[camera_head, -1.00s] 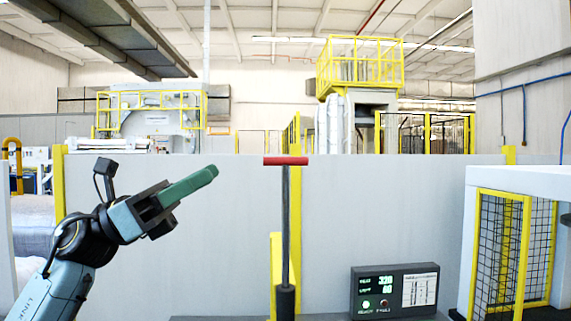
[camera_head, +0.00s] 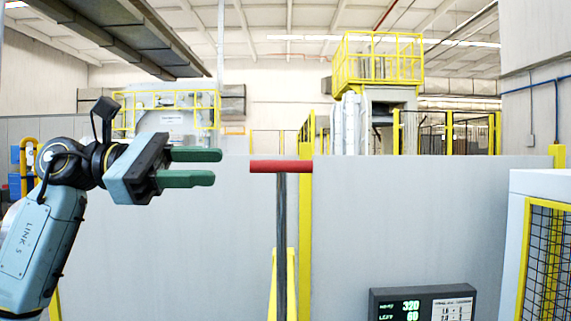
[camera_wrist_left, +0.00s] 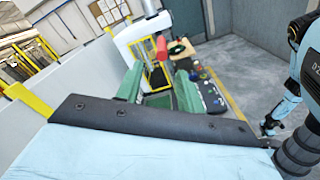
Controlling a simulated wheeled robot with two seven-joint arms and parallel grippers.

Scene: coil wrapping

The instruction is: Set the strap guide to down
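A lever with a red crossbar handle (camera_head: 281,166) on a dark upright post (camera_head: 281,240) stands in the middle of the head view; I take it to be the strap guide's lever. My left gripper (camera_head: 201,168) has two green fingers spread apart, pointing right at about the handle's height in the picture. It is empty and clear of the handle. In the left wrist view, the red handle (camera_wrist_left: 162,48) shows beyond and between the open fingers. Part of my right arm shows at the right edge there; its gripper is too small to read.
A black display box (camera_head: 423,304) with green digits stands low right of the lever. A yellow post (camera_head: 306,210) and a grey wall panel (camera_head: 400,215) are behind the lever. A white, yellow-framed mesh guard (camera_head: 547,250) is at the far right. The space between gripper and handle looks clear.

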